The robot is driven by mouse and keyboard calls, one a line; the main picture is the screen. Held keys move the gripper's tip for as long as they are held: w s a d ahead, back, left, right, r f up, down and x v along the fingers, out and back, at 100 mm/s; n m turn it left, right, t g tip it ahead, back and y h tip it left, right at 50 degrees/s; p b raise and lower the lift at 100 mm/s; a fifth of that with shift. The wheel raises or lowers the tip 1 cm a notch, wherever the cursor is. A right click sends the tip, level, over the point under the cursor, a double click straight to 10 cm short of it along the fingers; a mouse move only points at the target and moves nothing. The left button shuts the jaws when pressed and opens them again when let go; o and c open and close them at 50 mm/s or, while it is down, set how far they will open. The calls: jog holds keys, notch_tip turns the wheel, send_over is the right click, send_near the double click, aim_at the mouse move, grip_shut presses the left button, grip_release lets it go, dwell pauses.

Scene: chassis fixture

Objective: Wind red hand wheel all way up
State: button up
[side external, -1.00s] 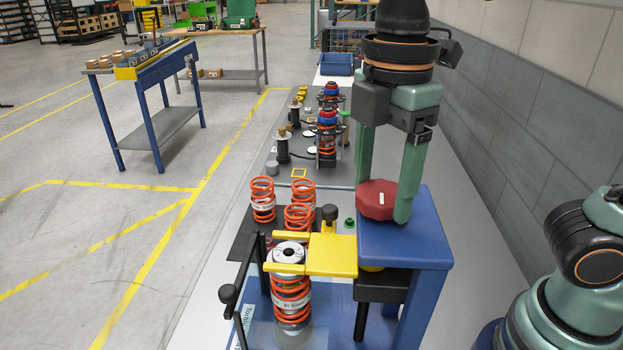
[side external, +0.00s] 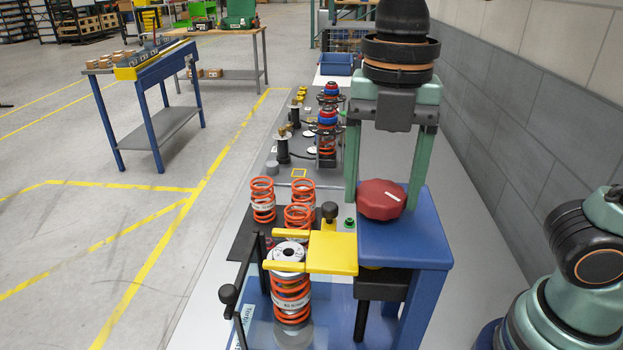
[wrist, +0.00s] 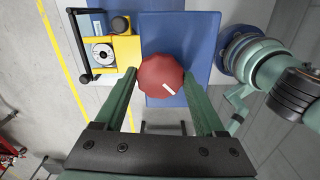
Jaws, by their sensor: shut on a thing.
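The red hand wheel (side external: 381,200) sits on top of the blue stand (side external: 405,237). A yellow fork (side external: 332,253) reaches left from the stand over an orange coil spring (side external: 290,298) with a pale round cap (side external: 288,252). The fork also shows in the wrist view (wrist: 126,50).
Several loose orange springs (side external: 262,200) stand behind the fork. A black knob (side external: 330,212) rises beside it, and a black-handled guard (side external: 228,294) stands at the front left. Finished-looking spring assemblies (side external: 327,135) are farther back. A grey wall (side external: 520,140) runs along the right.

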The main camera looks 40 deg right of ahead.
aim_at(382, 190)
jog(key=n, duration=0.4)
jog(key=shift+n, duration=0.4)
jog(key=n, duration=0.4)
jog(key=shift+n, duration=0.3)
jog(key=o, duration=1.3)
jog(key=shift+r, duration=3.5)
